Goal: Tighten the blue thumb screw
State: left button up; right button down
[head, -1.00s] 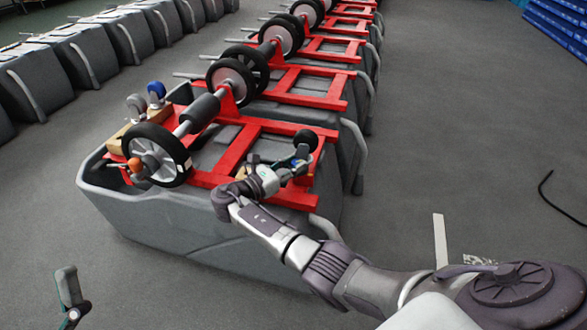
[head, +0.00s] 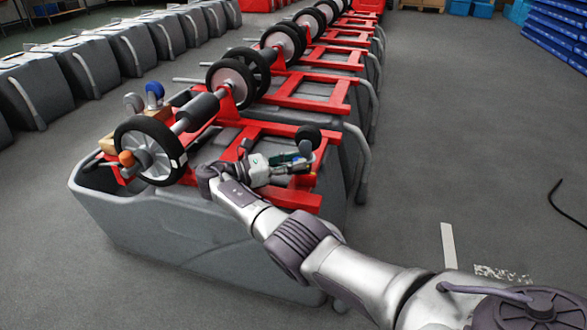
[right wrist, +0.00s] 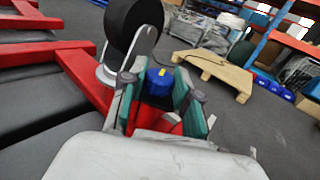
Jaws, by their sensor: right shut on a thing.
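The blue thumb screw (right wrist: 159,82) shows in the right wrist view as a blue knob with a small yellow mark on top. My right gripper (right wrist: 161,92) is shut on it, with one green-padded finger on each side. In the head view, my right gripper (head: 298,167) is at the near right end of the nearest red frame (head: 238,155), just below a black caster wheel (head: 308,137). The screw is mostly hidden by the gripper there. My left gripper is not in view.
The nearest grey tank (head: 190,232) carries the red frame and a large black wheel (head: 150,151). A blue knob-like caster (head: 154,91) stands behind that wheel. More tanks line up behind and at left. A wooden pallet (right wrist: 213,70) lies on the floor. Open floor is at right.

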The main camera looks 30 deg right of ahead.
aim_at(294, 160)
jog(key=shift+w+d+r, duration=0.1)
jog(key=shift+r, duration=0.15)
jog(key=c, duration=1.1)
grip_release()
jog(key=shift+f, duration=0.1)
notch_tip(294, 160, up, 10)
